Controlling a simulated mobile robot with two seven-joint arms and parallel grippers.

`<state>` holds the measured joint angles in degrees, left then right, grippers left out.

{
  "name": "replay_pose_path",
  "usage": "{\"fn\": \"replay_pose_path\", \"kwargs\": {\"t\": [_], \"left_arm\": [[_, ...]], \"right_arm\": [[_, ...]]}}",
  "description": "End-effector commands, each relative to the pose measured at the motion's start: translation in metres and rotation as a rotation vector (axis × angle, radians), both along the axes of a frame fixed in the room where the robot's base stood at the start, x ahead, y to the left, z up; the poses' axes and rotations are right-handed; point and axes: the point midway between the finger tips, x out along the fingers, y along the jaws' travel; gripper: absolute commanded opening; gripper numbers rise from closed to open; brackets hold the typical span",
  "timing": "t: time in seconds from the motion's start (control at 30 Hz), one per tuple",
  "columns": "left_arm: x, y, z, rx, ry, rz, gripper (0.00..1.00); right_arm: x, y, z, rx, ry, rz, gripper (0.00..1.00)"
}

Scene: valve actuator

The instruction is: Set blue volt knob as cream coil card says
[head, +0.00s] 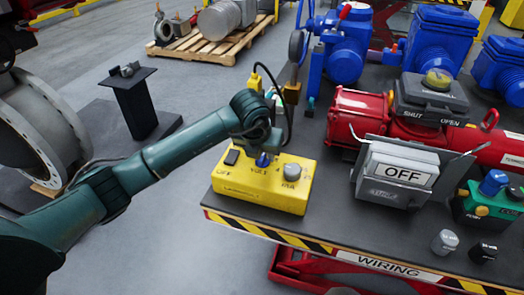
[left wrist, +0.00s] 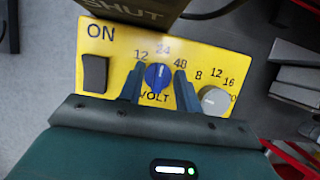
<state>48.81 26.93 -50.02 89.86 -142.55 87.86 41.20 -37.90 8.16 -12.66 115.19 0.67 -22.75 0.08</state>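The yellow box (head: 262,190) stands at the left end of the table, with a black switch, the blue VOLT knob (head: 263,160) and a grey knob on top. In the left wrist view, the blue knob (left wrist: 158,77) has a white mark toward 24, between 12 and 48. My left gripper (left wrist: 158,82) is open, one finger on each side of the blue knob with small gaps showing. In the head view the left gripper (head: 262,147) is right above the box. I cannot make out a cream coil card. My right gripper is not in view.
The grey knob (left wrist: 215,101) is close right of the fingers. A dark SHUT/OPEN box (head: 431,98) sits on the red actuator (head: 365,115) behind. An OFF sign (head: 398,172) and a green box (head: 490,207) stand to the right. A cable loops beside the left wrist.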

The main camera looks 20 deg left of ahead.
Motion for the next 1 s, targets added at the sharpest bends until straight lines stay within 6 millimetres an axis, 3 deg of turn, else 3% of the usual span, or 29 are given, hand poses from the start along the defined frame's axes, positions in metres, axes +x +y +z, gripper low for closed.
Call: {"fn": "replay_pose_path", "kwargs": {"t": [0.17,0.57,1.0], "left_arm": [[-0.0001,-0.0001,-0.0002,0.0,0.0,0.0,0.32],[-0.0002,0.0,0.0002,0.0,0.0,0.001,0.0],[0.0001,0.0008,-0.0012,0.0,0.0,-0.042,0.0]], "right_arm": [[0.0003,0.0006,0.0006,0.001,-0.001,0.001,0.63],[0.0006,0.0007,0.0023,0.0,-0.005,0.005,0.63],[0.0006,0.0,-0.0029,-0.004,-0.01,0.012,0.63]]}}
